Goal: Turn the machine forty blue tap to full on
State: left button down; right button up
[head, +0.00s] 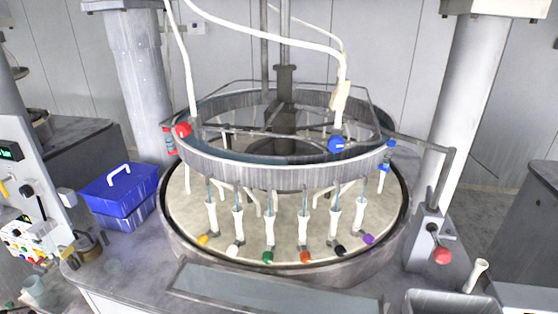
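A blue round knob (337,144), which looks like the blue tap, sits on the front right of the raised grey ring (280,178) of the round machine. A white hose with a tan fitting (341,96) comes down just above it. How far the tap is turned cannot be told from here. A smaller blue part (387,144) is at the ring's right edge. A red knob (183,130) sits at the ring's left side. No label reading forty is legible. Neither of my grippers is in view.
Several coloured knobs, such as a green one (268,257), line the front of the platen below the ring. Grey columns (139,85) flank the machine. A blue lidded box (119,188) stands left, a control panel (25,190) far left. A red ball knob (442,256) is at right.

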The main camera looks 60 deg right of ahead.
aim_at(336, 143)
jog(key=z, duration=1.55)
jog(key=k, duration=0.7)
jog(key=z, duration=0.35)
